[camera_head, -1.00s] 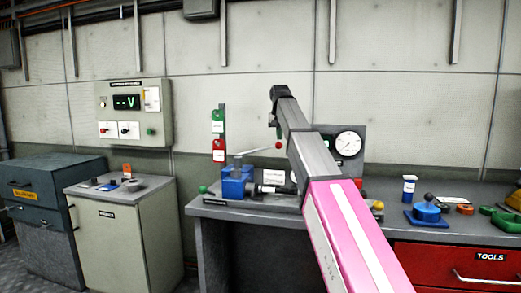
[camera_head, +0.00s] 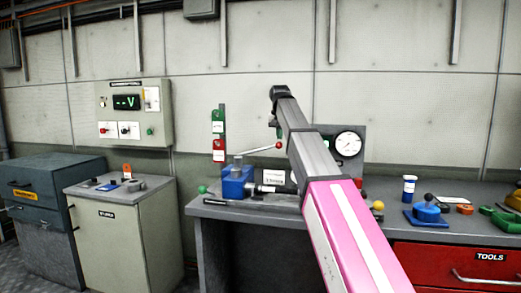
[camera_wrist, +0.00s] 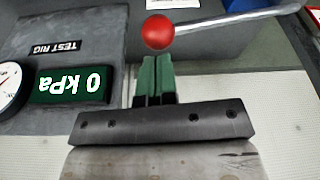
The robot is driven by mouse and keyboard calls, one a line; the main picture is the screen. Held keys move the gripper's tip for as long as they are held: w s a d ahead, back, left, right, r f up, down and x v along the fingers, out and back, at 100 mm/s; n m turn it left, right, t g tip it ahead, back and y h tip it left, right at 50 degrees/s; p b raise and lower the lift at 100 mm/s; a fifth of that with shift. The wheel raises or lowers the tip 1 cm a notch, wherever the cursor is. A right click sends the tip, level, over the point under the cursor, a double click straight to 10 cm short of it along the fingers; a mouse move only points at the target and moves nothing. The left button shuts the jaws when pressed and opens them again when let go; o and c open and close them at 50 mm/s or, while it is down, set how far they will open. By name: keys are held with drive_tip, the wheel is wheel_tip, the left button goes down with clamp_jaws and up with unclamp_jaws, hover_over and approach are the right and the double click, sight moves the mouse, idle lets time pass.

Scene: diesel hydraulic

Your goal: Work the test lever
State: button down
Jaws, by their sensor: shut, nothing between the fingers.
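The test lever is a thin grey rod (camera_head: 260,149) with a red ball knob (camera_head: 279,145), rising slightly rightward from a blue block (camera_head: 236,182) on the bench. In the wrist view the red knob (camera_wrist: 158,31) is just beyond my fingertips, and the rod (camera_wrist: 230,20) runs off to the right. My gripper (camera_head: 279,134) is above the knob with its green fingers pointing down. In the wrist view the fingers (camera_wrist: 156,62) are together and empty. I cannot tell whether they touch the knob. My forearm hides part of the rig panel.
A round gauge (camera_head: 348,144) is on the panel right of my arm. A display (camera_wrist: 72,84) in the wrist view reads 0 kPa. Red and green tags (camera_head: 218,121) hang behind the lever.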

drive_tip(key=s+x, duration=0.2)
drive_tip(key=x, duration=0.6)
drive_tip(key=shift+f, duration=0.3)
idle(4.3)
drive_tip(key=shift+w+r, duration=0.1)
drive_tip(key=shift+w+r+v, duration=0.1)
drive_tip(key=shift+w+v, duration=0.25)
drive_tip(key=shift+v, duration=1.2)
drive_tip(key=shift+w+r+v, duration=0.1)
drive_tip(key=shift+w+v, duration=0.3)
drive_tip(key=shift+v, duration=1.1)
drive_tip(key=shift+w+r+v, duration=0.1)
drive_tip(key=shift+w+v, duration=0.25)
drive_tip(key=shift+v, duration=1.2)
drive_tip(key=shift+f, duration=0.2)
